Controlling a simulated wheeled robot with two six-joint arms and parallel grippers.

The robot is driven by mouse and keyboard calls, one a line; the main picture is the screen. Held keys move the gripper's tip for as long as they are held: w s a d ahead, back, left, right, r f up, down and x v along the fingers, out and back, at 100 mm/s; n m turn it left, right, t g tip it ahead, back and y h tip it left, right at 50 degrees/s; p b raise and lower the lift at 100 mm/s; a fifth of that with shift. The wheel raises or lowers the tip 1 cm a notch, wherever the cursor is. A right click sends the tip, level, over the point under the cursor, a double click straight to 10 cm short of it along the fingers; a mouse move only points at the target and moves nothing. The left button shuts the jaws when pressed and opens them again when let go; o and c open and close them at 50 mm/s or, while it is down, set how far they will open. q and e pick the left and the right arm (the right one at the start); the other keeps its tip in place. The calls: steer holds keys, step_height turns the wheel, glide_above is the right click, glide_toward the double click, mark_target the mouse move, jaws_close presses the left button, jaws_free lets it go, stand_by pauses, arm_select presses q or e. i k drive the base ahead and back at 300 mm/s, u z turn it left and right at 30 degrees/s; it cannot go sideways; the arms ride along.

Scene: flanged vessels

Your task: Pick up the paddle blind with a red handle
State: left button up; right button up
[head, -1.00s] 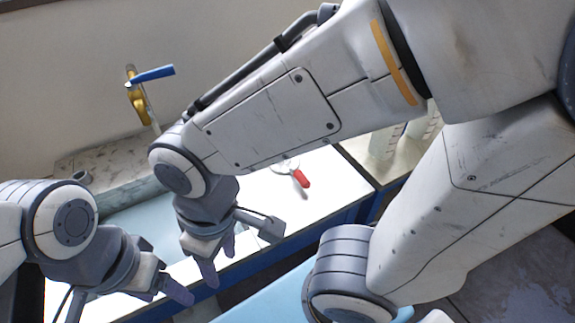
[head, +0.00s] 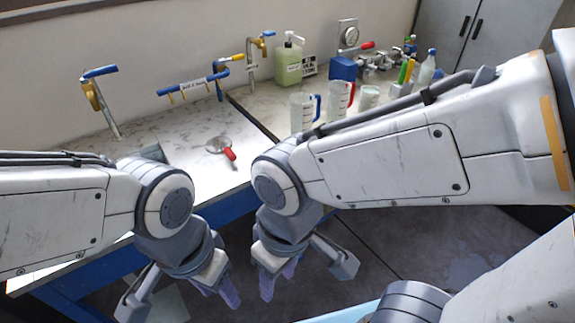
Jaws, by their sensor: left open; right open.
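The paddle blind (head: 217,144) lies flat on the white bench top, a round grey disc with a short red handle (head: 230,154) pointing toward the bench's front edge. My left gripper (head: 180,304) is open and empty, low in front of the bench, below and left of the blind in the picture. My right gripper (head: 305,280) is open and empty, also in front of the bench, below and right of the blind. Neither gripper touches the blind. My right arm's wrist passes just right of the red handle without covering it.
Measuring jugs (head: 303,112), a green pump bottle (head: 289,62) and valve fittings (head: 378,62) stand at the back right. Taps with blue levers (head: 100,72) rise at the back left. A grey block (head: 152,153) sits left of the blind. The bench around the blind is clear.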

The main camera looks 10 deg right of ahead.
mark_target(222, 145)
steer(key=u, duration=1.2)
steer(key=k, duration=0.1)
steer(key=z, duration=2.15)
steer(key=i, duration=1.35)
steer(key=u, duration=1.1)
steer(key=i, duration=0.5)
steer(key=u, duration=0.55)
